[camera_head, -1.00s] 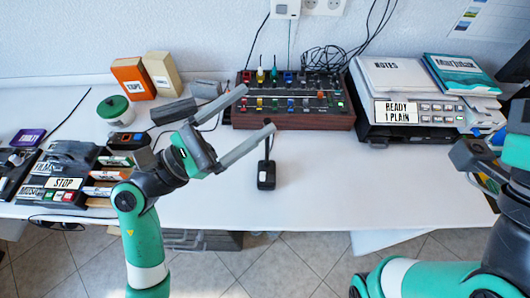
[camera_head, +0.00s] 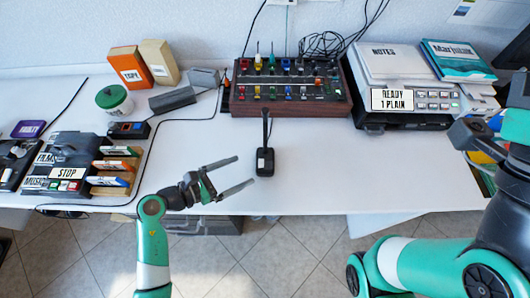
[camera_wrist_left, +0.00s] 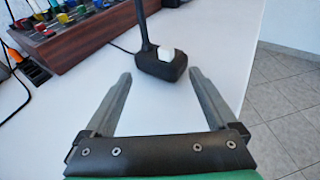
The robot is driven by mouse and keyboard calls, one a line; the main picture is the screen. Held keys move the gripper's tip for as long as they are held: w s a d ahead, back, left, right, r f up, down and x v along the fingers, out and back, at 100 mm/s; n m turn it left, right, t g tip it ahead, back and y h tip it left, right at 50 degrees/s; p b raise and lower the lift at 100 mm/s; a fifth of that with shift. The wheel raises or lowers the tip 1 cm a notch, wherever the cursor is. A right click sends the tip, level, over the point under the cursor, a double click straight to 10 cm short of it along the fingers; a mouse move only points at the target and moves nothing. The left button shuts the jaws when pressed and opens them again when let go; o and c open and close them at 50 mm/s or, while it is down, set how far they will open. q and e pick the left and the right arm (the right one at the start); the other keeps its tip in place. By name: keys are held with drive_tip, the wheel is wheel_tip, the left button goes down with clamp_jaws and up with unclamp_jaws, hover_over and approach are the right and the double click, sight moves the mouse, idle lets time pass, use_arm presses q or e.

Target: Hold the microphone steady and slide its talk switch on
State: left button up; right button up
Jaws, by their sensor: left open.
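The microphone (camera_head: 265,160) stands on the white table near its front edge, in front of the mixer. It has a small black base with a white switch on it and a thin dark stem rising toward the back. My left gripper (camera_head: 245,173) is open and empty, just left of the microphone base, its fingers pointing right toward it. In the left wrist view the base (camera_wrist_left: 158,66) and its white switch (camera_wrist_left: 166,54) lie just beyond the gap between the open fingertips (camera_wrist_left: 158,78), apart from them. My right arm shows at the right edge; its fingertips are not clear.
The mixer (camera_head: 288,105) with coloured knobs stands behind the microphone. A printer (camera_head: 400,118) is at the back right. A tape deck (camera_head: 62,190) and cassettes fill the left side, with a black cable (camera_head: 152,150) beside them. The table right of the microphone is clear.

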sight(258, 164)
use_arm(q)
drive_tip(key=b+x, duration=0.5)
drive_tip(key=x, duration=0.3)
drive_tip(key=shift+f, duration=0.15)
drive_tip(key=shift+w+d, duration=0.2)
drive_tip(key=shift+d, duration=0.1)
clamp_jaws()
